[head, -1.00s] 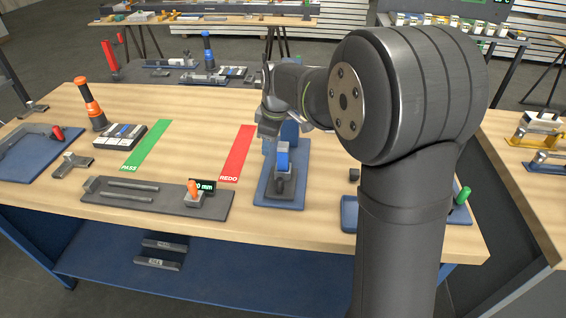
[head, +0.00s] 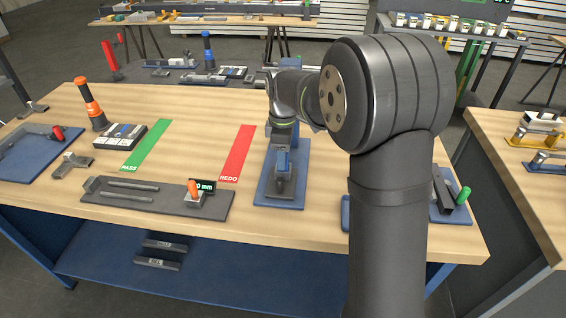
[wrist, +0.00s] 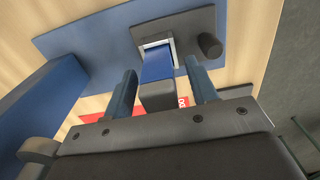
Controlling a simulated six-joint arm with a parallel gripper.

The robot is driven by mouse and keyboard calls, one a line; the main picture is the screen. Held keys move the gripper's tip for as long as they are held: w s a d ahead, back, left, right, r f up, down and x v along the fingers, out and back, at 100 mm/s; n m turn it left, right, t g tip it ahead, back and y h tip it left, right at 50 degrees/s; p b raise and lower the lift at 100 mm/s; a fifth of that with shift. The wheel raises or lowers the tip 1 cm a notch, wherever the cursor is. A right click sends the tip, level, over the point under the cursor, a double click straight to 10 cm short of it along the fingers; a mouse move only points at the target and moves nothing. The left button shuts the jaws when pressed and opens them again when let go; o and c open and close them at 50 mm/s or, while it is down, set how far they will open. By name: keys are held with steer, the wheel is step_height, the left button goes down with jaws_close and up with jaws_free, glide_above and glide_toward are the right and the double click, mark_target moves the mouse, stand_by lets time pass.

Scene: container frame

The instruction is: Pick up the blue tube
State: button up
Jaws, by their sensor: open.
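The blue tube (wrist: 157,66) is a square, upright piece with its lower end in the light square opening of a grey fixture (wrist: 206,22). In the head view the tube (head: 282,163) stands on the blue base plate in the middle of the bench, partly hidden by my gripper (head: 282,146). In the wrist view my gripper (wrist: 160,85) is open, with one finger on each side of the tube and gaps between. A grey end of the tube points toward the palm.
A blue upright (wrist: 55,110) stands close on the left in the wrist view. A red REDO strip (head: 237,153) and a green PASS strip (head: 147,144) lie to the left. A dark gauge plate (head: 155,200) sits at the front. Bare wood lies between the strips.

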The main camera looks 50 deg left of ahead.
steer(key=shift+f, duration=0.55)
steer(key=c, duration=1.1)
steer(key=shift+r, duration=0.1)
step_height(320, 180, up, 7)
steer(key=shift+f, duration=0.2)
steer(key=shift+s+d+r, duration=0.1)
steer(key=shift+s+r, duration=0.05)
steer(key=s+d, duration=1.2)
steer(key=shift+s+d, duration=0.15)
steer(key=shift+d, duration=0.15)
